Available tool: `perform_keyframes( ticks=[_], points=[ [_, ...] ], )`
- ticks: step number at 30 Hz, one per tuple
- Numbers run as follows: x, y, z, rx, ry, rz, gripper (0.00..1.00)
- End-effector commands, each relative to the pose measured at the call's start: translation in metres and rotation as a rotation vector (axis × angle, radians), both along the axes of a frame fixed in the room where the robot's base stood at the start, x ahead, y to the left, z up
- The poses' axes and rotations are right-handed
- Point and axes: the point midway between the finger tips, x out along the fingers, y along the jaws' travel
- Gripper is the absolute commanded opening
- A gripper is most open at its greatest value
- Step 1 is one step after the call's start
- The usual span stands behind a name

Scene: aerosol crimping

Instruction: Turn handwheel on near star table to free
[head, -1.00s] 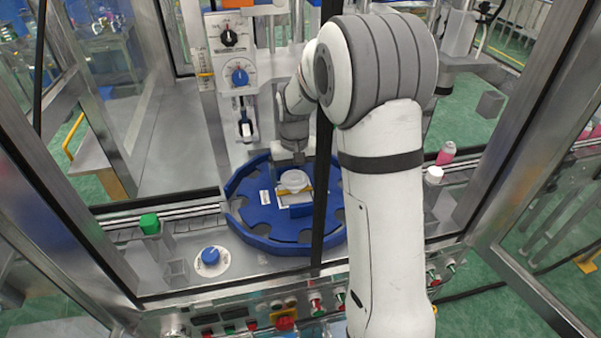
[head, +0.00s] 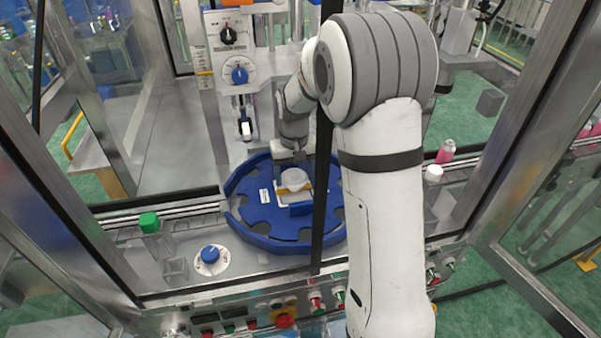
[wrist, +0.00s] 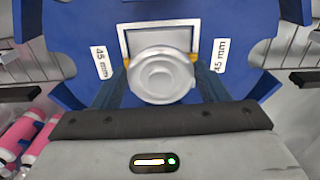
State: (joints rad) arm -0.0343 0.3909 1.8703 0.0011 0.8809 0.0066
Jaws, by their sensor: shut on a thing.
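The near star table (head: 262,237) is a blue round plate with pockets along its edge, below the end of my arm. Its handwheel (head: 293,178) is a pale round knob in the middle, above a light square plate. In the wrist view the handwheel (wrist: 161,76) sits between the two dark fingers of my gripper (wrist: 162,86), which is shut on it. Yellow bits show at both sides of the knob. The blue table (wrist: 82,28) carries "45 mm" labels on both sides. The contact faces of the fingers are mostly hidden.
A blue knob (head: 210,254) and a green-capped post (head: 149,223) stand left of the table. A control panel with a blue dial (head: 239,75) rises behind. A dark upright frame bar (head: 322,200) crosses in front of the table. Pink bottles (head: 446,151) stand at right.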

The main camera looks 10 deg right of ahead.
Motion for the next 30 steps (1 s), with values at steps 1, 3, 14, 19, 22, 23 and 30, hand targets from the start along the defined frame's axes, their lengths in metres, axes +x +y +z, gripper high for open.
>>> perform_keyframes(
  ticks=[1, 3, 14, 19, 22, 23, 30],
  points=[
    [0.0003, -0.0018, -0.0002, -0.004, -0.001, 0.015, 0.45],
    [0.0004, -0.0015, -0.0005, -0.004, -0.001, 0.045, 0.45],
    [0.0012, -0.0025, -0.0011, -0.002, -0.002, 0.319, 0.45],
    [0.0015, -0.0034, -0.0007, -0.002, -0.002, 0.463, 0.45],
    [0.0019, -0.0038, -0.0005, -0.002, -0.002, 0.539, 0.45],
    [0.002, -0.0039, -0.0004, -0.002, -0.002, 0.561, 0.45],
    [0.0026, -0.0045, 0.0003, -0.001, -0.002, 0.695, 0.45]
  ],
)
